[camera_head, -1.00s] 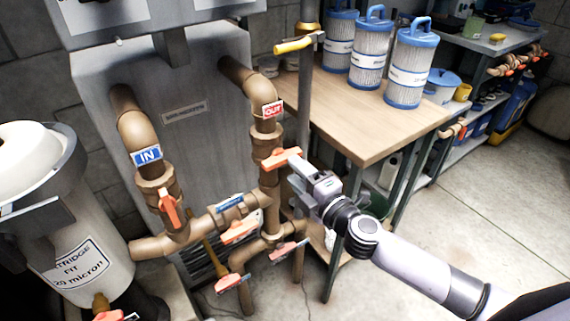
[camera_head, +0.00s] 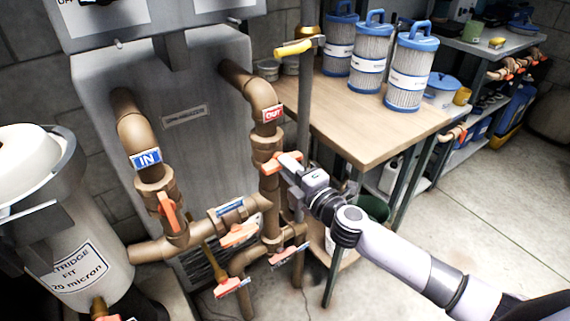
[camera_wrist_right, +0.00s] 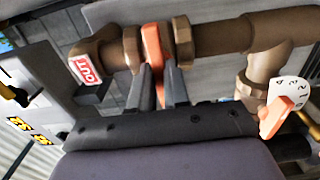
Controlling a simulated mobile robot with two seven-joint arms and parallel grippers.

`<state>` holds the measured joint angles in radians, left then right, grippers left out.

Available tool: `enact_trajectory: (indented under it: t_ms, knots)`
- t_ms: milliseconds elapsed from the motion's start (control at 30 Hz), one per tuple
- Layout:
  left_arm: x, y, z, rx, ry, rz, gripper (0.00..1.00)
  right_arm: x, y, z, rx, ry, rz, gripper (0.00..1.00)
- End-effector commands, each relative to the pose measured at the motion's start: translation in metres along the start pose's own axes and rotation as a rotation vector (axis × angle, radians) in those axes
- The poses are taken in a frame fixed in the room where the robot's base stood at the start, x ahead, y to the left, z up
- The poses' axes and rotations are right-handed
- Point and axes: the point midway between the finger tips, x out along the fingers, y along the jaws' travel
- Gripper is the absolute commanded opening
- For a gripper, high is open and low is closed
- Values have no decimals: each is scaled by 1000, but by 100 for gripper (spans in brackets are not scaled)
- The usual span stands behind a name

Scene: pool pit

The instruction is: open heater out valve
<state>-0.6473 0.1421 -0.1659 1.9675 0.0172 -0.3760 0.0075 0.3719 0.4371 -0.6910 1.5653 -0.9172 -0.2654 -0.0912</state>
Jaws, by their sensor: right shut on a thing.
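The heater out valve is on the brown pipe below the red OUT label (camera_head: 272,114). Its orange handle (camera_head: 281,163) lies across the pipe in the head view. My right gripper (camera_head: 288,166) reaches it from the right and is shut on the handle. In the right wrist view the two dark fingers (camera_wrist_right: 159,88) stand on either side of the orange handle (camera_wrist_right: 153,50), and the OUT label (camera_wrist_right: 85,69) shows to the left. My left gripper is not in view.
The IN pipe has an orange valve handle (camera_head: 168,211) at left. More orange handles sit lower, including one on the cross pipe (camera_head: 239,235). A wooden table (camera_head: 345,135) with filter cartridges (camera_head: 409,75) stands behind my right arm. A white filter tank (camera_head: 75,235) is at left.

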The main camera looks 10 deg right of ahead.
Motion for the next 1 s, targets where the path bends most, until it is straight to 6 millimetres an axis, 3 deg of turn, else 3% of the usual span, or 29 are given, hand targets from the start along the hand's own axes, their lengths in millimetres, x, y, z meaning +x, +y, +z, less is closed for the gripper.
enact_trajectory:
  t_ms: [267,1000]
  knots:
    - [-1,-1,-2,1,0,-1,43,0,1,0,-63,0,0,0]
    - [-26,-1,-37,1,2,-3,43,0,3,0,-1434,1,-2,0]
